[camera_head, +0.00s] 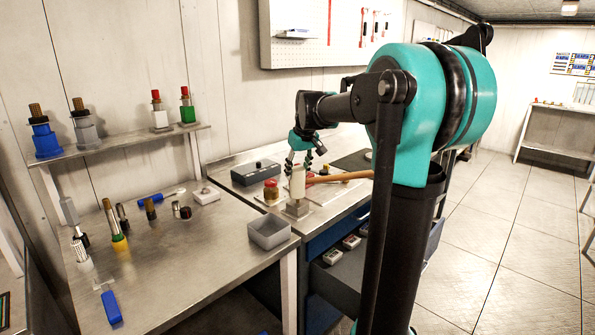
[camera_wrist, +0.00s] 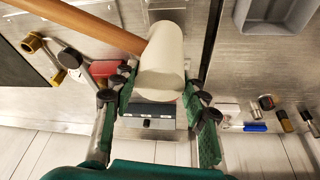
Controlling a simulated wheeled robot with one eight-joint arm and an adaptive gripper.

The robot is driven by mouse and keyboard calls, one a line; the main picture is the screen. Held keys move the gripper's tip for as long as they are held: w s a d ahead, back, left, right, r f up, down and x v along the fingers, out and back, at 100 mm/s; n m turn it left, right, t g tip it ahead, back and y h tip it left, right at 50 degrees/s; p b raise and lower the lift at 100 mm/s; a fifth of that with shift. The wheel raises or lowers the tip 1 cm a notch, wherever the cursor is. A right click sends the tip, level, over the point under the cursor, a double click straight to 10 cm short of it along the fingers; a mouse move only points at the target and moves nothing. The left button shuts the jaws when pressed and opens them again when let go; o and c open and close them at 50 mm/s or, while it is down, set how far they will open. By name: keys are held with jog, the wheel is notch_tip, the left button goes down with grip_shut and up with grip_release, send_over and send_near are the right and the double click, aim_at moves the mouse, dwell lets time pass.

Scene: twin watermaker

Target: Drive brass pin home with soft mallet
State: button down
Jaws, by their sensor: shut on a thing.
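The soft mallet has a white head (camera_head: 298,183) and a wooden handle (camera_head: 340,177). My gripper (camera_head: 304,164) is shut on the mallet head from above. In the wrist view, the white head (camera_wrist: 163,58) lies between the green fingers of my gripper (camera_wrist: 157,88), and the handle (camera_wrist: 85,24) runs to the upper left. In the head view, the head is upright just above a small grey block (camera_head: 297,209) on the bench; I cannot tell whether they touch. I cannot make out the brass pin; the mallet may hide it.
A red-capped jar (camera_head: 271,191) and a dark box (camera_head: 256,173) stand close to the mallet. A grey open bin (camera_head: 272,232) is at the near bench corner. Several tools and fittings lie on the left bench (camera_head: 190,250). An open drawer (camera_head: 345,262) juts out below.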

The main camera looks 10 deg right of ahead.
jog(key=shift+f, duration=1.1)
dwell(1.2)
jog(key=shift+r, duration=3.55)
jog(key=shift+f, duration=3.5)
jog(key=shift+r, duration=0.15)
